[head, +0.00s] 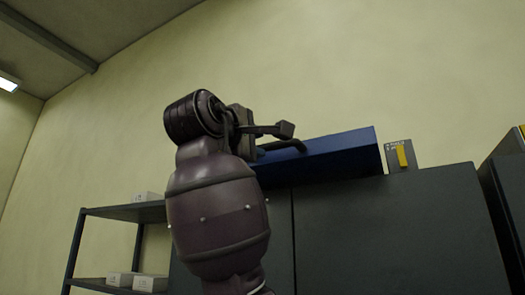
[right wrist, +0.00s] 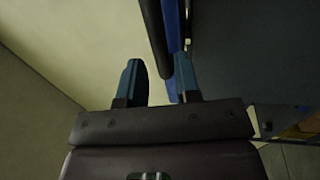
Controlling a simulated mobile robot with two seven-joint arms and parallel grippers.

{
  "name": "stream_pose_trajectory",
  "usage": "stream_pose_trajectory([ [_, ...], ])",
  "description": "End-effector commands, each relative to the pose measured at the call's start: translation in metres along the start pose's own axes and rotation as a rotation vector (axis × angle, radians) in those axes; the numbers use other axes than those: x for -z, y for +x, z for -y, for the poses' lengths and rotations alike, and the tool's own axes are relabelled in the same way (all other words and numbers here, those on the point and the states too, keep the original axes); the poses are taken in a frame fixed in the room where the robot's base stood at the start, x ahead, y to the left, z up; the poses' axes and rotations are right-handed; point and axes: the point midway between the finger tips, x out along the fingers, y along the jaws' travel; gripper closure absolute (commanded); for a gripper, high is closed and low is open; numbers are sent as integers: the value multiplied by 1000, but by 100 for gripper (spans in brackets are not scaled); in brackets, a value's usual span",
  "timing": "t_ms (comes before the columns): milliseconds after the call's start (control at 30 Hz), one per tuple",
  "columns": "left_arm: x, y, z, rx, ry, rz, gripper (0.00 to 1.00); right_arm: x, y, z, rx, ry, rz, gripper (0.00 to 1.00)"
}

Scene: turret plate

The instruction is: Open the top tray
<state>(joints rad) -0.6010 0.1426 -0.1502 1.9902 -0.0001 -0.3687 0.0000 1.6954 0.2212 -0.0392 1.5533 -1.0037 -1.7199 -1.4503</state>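A blue tray (head: 340,155) sits on top of the dark grey cabinet. A dark curved handle (head: 290,145) shows at its left end. My right gripper (head: 272,139) is beside this handle. The dark handle bar (right wrist: 154,38) and a blue strip of the tray (right wrist: 173,32) run just ahead of the fingertips, nearer the right finger. Contact cannot be told. My right arm hides part of the cabinet and the tray's left end. My left gripper is not in view.
The dark grey cabinet (head: 395,235) fills the lower right. A grey plate with a yellow piece (head: 402,156) stands right of the tray. A shelf rack (head: 125,212) with several white boxes is at the left. The wall above is clear.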

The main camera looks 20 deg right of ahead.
Motion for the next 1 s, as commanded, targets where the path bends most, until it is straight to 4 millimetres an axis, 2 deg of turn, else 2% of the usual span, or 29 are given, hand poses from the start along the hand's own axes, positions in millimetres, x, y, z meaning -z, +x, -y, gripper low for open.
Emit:
stream_pose_trajectory([
  [33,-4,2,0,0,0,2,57,0,-11,2,-1,1,-2,70],
  [200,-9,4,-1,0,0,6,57,0,-38,1,0,1,-2,70],
  [400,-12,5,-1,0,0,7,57,0,-55,1,0,0,-1,70],
  [1000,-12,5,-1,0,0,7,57,0,-58,0,1,0,0,70],
])
